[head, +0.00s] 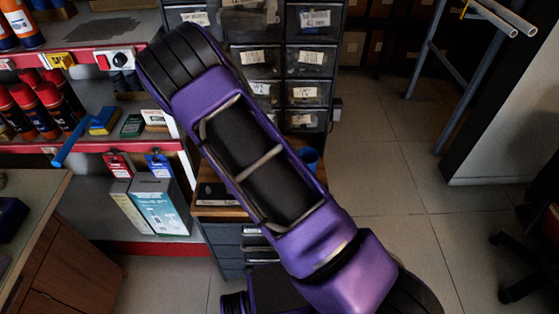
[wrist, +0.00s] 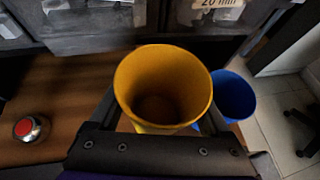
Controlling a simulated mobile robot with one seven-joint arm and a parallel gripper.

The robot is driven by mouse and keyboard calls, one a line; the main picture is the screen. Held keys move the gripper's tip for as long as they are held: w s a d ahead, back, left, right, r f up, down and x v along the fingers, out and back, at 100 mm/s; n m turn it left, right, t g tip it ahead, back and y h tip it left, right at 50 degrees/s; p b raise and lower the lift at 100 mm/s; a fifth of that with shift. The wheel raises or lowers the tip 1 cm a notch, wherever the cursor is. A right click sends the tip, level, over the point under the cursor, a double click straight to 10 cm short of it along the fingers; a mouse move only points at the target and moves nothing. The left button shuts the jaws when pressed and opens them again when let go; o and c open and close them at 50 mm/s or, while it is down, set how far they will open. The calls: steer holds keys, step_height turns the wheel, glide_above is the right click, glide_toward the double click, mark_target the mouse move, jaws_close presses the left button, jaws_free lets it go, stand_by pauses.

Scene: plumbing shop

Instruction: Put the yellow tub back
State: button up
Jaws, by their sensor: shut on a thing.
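The yellow tub (wrist: 165,85) is in the middle of the wrist view, its open mouth facing the camera, and it looks empty inside. My gripper (wrist: 160,112) is shut on it, with one dark finger on each side. Behind the tub is a wooden top (wrist: 65,85); I cannot tell whether the tub touches it. A blue tub (wrist: 233,95) stands close on the tub's right. In the head view the blue tub (head: 308,158) shows beside my arm, while the yellow tub and my gripper are hidden behind the arm.
A red-topped round object (wrist: 27,129) sits on the wood at left. Dark drawer units (head: 305,70) rise behind the wooden top. Shelves with a red edge (head: 90,147) hold bottles and boxes at left. Open tiled floor (head: 375,170) lies to the right.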

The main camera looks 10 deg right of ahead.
step_height(320, 180, down, 4)
steer(key=shift+f+b, duration=0.1)
steer(key=shift+b, duration=0.3)
steer(key=shift+w+f, duration=0.2)
steer(key=shift+f, duration=0.15)
steer(key=shift+f, duration=0.2)
steer(key=o, duration=1)
steer(key=shift+o, duration=0.2)
